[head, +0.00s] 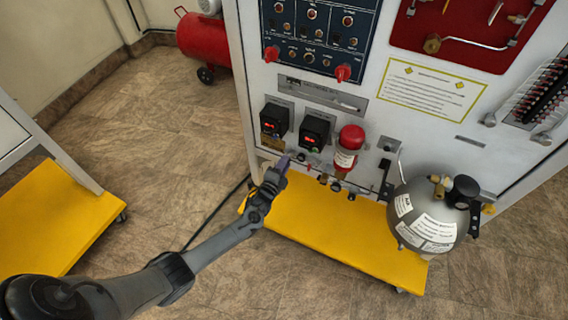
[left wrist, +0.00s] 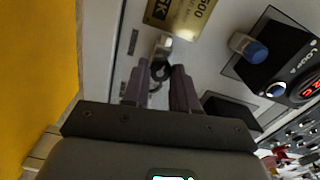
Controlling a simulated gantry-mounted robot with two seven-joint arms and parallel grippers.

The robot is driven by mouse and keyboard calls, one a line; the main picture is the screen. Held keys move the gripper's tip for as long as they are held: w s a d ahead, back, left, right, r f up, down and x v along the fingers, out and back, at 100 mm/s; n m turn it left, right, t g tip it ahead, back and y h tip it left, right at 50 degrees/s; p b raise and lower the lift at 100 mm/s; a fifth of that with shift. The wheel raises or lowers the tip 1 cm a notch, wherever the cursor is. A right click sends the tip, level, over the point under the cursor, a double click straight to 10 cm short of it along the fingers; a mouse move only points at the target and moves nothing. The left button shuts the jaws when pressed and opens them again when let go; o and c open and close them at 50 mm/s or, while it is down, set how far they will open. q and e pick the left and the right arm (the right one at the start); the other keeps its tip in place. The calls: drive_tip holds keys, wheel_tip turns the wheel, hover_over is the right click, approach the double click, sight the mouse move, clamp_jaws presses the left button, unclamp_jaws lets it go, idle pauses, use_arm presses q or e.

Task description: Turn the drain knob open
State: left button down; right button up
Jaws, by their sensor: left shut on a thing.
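My left gripper (head: 284,162) reaches up to the lower left of the white trainer panel, below the black box with a red display (head: 275,119). In the left wrist view its two fingers (left wrist: 161,76) stand on both sides of a small dark, ring-like knob (left wrist: 160,70), which I take to be the drain knob. The gripper is shut on it. A pale metal fitting (left wrist: 164,46) sits just beyond the knob, at the panel. In the head view the gripper hides the knob. How far the knob is turned cannot be told. My right gripper is not in view.
A second black box (head: 315,128), a red cylinder (head: 347,150) and a grey spherical tank (head: 428,216) stand to the right along the panel. A yellow base shelf (head: 340,240) lies below. The floor (head: 150,130) at the left is mostly open.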

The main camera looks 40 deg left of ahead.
use_arm(q)
drive_tip(key=shift+n+p, duration=1.05)
drive_tip(key=shift+n, duration=8.55)
drive_tip(key=shift+r, duration=0.1)
drive_tip(key=c, duration=0.9)
unclamp_jaws()
